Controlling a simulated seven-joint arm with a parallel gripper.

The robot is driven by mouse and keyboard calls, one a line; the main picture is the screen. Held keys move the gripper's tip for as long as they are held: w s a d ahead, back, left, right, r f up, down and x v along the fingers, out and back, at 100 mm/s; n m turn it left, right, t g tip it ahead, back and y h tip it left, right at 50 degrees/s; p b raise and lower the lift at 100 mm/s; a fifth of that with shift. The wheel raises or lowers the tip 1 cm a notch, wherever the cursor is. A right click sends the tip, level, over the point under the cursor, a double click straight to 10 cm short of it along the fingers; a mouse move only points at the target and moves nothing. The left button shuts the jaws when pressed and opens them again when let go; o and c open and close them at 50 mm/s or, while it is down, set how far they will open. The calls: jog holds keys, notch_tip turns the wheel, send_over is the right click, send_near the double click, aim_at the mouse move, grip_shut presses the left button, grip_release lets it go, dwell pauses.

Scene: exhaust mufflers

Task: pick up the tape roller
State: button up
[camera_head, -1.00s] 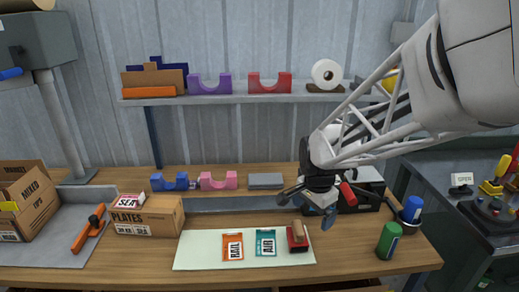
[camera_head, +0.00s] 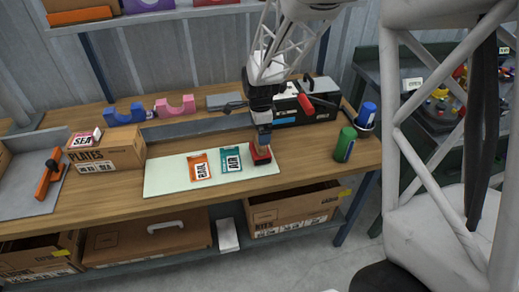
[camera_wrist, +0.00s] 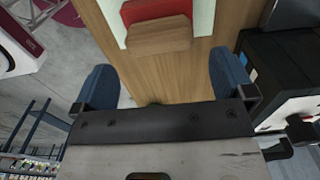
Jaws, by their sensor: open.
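The tape roller, as far as I can tell, is the red tool with a light wooden handle (camera_head: 262,156) at the right end of the pale mat (camera_head: 165,179). In the wrist view its wooden handle (camera_wrist: 158,36) and red body (camera_wrist: 155,10) show at the top, beyond my fingertips. My gripper (camera_head: 264,140) is right above it in the head view and partly covers it. In the wrist view my gripper (camera_wrist: 165,80) is open, blue fingers apart, with only bare wood between them.
An orange card (camera_head: 199,166) and a teal card (camera_head: 231,159) lie on the mat. A green can (camera_head: 345,145) and a blue-capped can (camera_head: 366,114) stand right. A black case (camera_head: 300,103) is behind my gripper. A carton (camera_head: 106,149) stands left.

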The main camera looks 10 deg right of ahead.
aim_at(260, 155)
jog(key=shift+f, duration=1.3)
jog(key=shift+f, duration=2.65)
jog(key=c, duration=0.7)
